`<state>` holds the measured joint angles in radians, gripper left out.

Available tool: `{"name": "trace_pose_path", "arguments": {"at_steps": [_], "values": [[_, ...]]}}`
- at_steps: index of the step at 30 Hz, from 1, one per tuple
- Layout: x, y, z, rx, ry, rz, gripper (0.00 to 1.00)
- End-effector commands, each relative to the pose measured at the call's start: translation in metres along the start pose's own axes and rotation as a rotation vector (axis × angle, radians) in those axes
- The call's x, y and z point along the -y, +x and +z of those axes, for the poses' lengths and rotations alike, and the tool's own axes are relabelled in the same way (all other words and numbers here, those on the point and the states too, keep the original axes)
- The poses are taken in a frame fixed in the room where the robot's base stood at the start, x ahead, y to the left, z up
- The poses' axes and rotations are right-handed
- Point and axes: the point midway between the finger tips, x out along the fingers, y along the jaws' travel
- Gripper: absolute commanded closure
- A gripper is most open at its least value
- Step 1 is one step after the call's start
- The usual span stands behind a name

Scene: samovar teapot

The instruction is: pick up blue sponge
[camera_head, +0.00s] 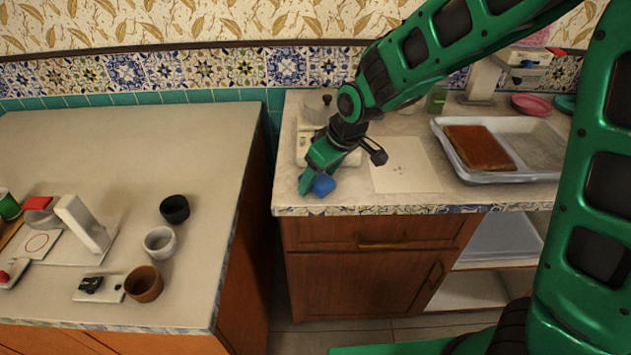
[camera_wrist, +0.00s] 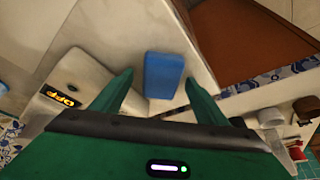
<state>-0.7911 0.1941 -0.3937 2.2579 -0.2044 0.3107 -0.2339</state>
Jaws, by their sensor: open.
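The blue sponge (camera_head: 323,185) lies on the right-hand counter near its left front corner, in the head view. In the wrist view the sponge (camera_wrist: 164,75) is a blue block at the upper middle, just beyond and between my two green fingertips. My gripper (camera_head: 312,184) is low over the counter, at the left of the sponge, and hides part of it in the head view. In the wrist view my gripper (camera_wrist: 158,82) is open, with its fingers apart and nothing between them but bare counter and the sponge's near end.
A white device marked OFF (camera_wrist: 70,100) stands close to my left finger. On the counter (camera_head: 290,190) a paper sheet (camera_head: 405,170) and a sink tray (camera_head: 470,180) with a brown slab (camera_head: 480,148) lie to the right. A gap separates the left counter (camera_head: 130,150), which holds several cups.

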Motion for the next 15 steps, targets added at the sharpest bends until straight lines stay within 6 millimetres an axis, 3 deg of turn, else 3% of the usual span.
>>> {"name": "trace_pose_path", "arguments": {"at_steps": [7,12,15], "values": [[0.0001,0.0007,-0.0001,-0.001,0.0,0.0,0.35],[0.0002,0.0006,-0.0001,0.0,0.0,0.0,0.76],[0.0002,0.0006,-0.0002,0.0,0.0,-0.001,0.8]]}}
